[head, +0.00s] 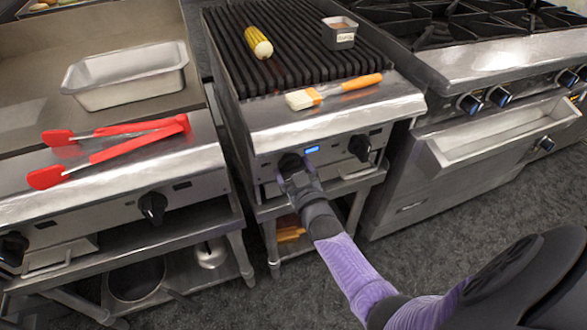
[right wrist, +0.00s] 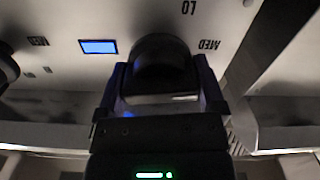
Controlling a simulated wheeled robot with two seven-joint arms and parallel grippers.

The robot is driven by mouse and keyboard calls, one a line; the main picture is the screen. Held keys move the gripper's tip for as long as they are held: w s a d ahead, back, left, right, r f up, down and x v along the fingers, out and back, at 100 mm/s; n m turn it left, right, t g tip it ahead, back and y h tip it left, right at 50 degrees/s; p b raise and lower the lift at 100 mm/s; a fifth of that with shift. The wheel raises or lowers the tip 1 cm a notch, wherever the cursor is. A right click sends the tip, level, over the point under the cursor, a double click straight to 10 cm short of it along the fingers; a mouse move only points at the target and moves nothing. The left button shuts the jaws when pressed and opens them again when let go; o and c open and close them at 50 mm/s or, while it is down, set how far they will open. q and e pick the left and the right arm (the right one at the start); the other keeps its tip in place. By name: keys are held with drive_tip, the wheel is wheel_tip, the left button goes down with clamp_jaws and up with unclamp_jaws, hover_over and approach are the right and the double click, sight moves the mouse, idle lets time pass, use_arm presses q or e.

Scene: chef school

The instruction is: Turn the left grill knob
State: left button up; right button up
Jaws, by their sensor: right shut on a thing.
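The grill (head: 330,125) stands in the middle of the head view, with two black knobs on its front panel. My right gripper (head: 292,172) is at the left grill knob (head: 289,161) and shut on it. In the right wrist view the left knob (right wrist: 160,55) sits between the two fingers of my right gripper (right wrist: 160,90). The labels LO and MED show on the panel near it. The right grill knob (head: 360,147) is free. A lit blue display (head: 312,149) is between the knobs and also shows in the right wrist view (right wrist: 98,47). My left gripper is not in view.
A corn cob (head: 258,43) and a small metal container (head: 340,34) are on the grate. A brush (head: 333,91) lies on the grill's front ledge. Red tongs (head: 115,150) and a metal pan (head: 127,77) are on the griddle at left. A stove with an open drawer (head: 500,135) is at right.

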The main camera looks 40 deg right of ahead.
drive_tip(key=o, duration=1)
drive_tip(key=shift+c, duration=0.2)
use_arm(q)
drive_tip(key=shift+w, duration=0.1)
use_arm(e)
drive_tip(key=shift+s, duration=0.15)
use_arm(q)
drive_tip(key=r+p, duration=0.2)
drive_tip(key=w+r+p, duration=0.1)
drive_tip(key=p, duration=0.1)
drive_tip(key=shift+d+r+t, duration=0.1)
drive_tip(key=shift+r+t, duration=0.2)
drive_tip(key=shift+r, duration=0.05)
use_arm(e)
drive_tip(key=v, duration=0.9)
drive_tip(key=shift+s+a, duration=0.15)
drive_tip(key=shift+s, duration=0.15)
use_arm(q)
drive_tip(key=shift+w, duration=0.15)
use_arm(e)
drive_tip(key=shift+f, duration=0.1)
